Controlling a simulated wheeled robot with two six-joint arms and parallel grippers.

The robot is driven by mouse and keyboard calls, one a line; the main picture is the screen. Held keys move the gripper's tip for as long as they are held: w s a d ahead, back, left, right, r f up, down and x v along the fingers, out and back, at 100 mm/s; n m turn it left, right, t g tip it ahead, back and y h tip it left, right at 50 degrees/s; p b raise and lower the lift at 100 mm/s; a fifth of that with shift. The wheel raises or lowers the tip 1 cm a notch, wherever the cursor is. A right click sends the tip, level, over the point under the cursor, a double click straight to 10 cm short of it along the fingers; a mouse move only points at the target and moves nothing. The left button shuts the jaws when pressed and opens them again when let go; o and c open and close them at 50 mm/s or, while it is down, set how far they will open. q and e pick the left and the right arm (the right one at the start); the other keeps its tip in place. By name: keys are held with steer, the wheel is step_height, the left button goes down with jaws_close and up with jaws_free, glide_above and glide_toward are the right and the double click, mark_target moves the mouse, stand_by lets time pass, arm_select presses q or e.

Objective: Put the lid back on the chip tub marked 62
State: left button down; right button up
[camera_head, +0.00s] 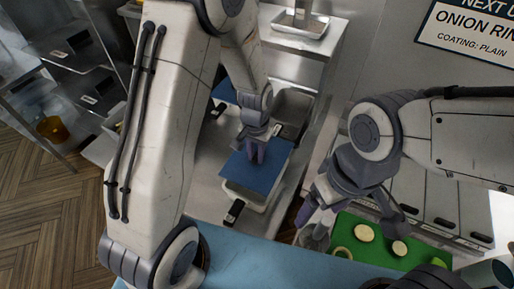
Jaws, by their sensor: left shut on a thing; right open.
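My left gripper (257,152) is shut on a flat blue lid (262,177). The lid is over a pale tub (246,200) in the steel counter, and part of the tub's rim shows below the lid's near edge. I cannot tell whether the lid touches the rim all round. A dark tag (235,211) stands at the tub's near end; no number is readable. My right gripper (312,211) is open, to the right of the lid and close to the green board.
A green board (350,262) with several pale rounds lies at the lower right. An open steel pan (293,106) sits behind the lid, with another blue lid (222,91) to its left. A steel tray (300,27) stands at the back. A sign (470,32) reads onion rings, plain coating.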

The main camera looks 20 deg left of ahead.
mark_target(255, 166)
arm_select(q)
step_height(255, 166, down, 6)
steer(key=b, duration=0.4)
steer(key=shift+a+r, duration=0.1)
steer(key=shift+r, duration=0.15)
steer(key=shift+f+b, duration=0.3)
steer(key=shift+b, duration=0.15)
steer(key=shift+s+f, duration=0.1)
steer(key=shift+f, duration=0.25)
steer(key=c, duration=0.7)
jaws_free()
steer(key=shift+o, duration=0.2)
